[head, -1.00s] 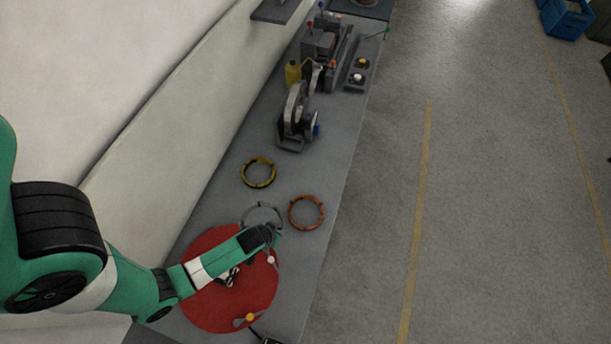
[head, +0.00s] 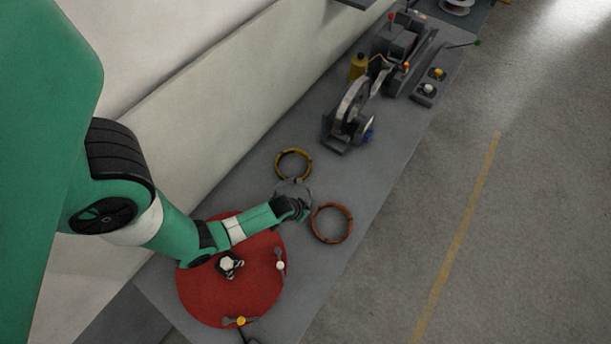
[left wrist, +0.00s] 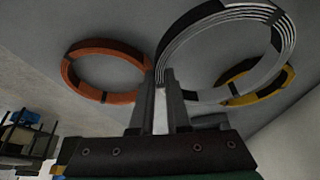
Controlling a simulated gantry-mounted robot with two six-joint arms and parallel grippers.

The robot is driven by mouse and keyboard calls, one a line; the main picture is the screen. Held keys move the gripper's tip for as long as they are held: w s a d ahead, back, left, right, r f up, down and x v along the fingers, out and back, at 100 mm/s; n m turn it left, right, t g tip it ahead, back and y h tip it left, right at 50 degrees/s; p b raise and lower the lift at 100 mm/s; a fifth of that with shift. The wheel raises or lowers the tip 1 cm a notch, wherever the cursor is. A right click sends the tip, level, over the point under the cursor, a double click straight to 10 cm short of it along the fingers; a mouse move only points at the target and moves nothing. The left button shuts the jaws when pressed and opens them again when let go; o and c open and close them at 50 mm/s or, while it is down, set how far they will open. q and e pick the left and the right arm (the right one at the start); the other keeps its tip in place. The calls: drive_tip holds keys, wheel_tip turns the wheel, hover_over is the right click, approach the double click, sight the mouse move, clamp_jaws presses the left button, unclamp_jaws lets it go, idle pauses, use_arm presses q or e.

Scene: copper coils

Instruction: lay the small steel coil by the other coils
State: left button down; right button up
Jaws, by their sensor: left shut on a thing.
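My left gripper (head: 304,208) is shut on the small steel coil (head: 309,190), a grey ring. In the left wrist view the steel coil (left wrist: 281,52) stands out from between the fingers (left wrist: 163,88) and looks nearer than the table, held a little above it. The orange copper coil (head: 314,223) lies flat on the table to the right of the gripper; it also shows in the wrist view (left wrist: 112,98). The yellow coil (head: 277,163) lies behind the steel coil, which partly covers it in the wrist view (left wrist: 275,91). My right gripper is out of view.
A red round disc (head: 215,300) lies on the grey bench (head: 220,178) under my left arm. A grey machine (head: 345,118) stands farther back, with a yellow bottle (head: 358,67) beyond it. A pale wall (head: 190,110) runs along the bench's left side.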

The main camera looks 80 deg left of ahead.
use_arm(q)
drive_tip(key=shift+f, duration=0.1)
drive_tip(key=f+b, duration=0.2)
drive_tip(key=b, duration=0.1)
drive_tip(key=f+b, duration=0.1)
drive_tip(key=f, duration=0.1)
drive_tip(key=shift+w+a, duration=0.15)
drive_tip(key=shift+a, duration=0.2)
drive_tip(key=shift+d, duration=0.1)
drive_tip(key=shift+r, duration=0.15)
drive_tip(key=c, duration=1.3)
unclamp_jaws()
drive_tip(key=shift+o, duration=0.7)
